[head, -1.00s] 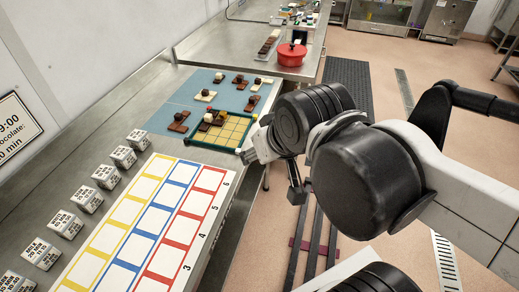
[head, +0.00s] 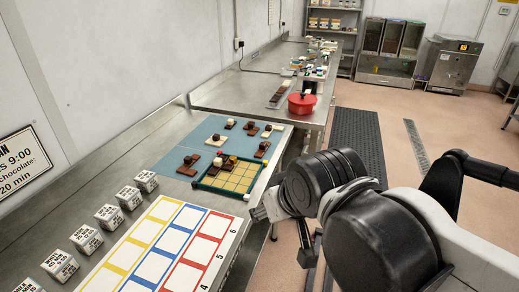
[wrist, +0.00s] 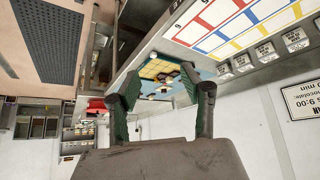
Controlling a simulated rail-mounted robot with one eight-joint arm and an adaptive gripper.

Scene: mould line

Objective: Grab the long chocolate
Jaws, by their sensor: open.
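Several brown and cream chocolate pieces lie on a blue mat (head: 208,130). Among them is a brown bar (head: 186,171) at the mat's near left and another brown bar (head: 261,151) at its right. Several dark bars (head: 278,92) lie on a tray on the farther table. I cannot tell which is the long chocolate. My gripper (wrist: 163,95) is open and empty in the wrist view, its two green-padded fingers apart. The mat shows small and distant between them. In the head view my arm is right of the bench, apart from the chocolates; its fingers are only partly visible.
A green-framed yellow grid board (head: 236,175) sits at the mat's near edge. A white sheet with coloured boxes (head: 150,262) lies nearer, beside a row of white blocks (head: 109,216). A red pot (head: 302,104) stands on the far table. Floor right of the bench is open.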

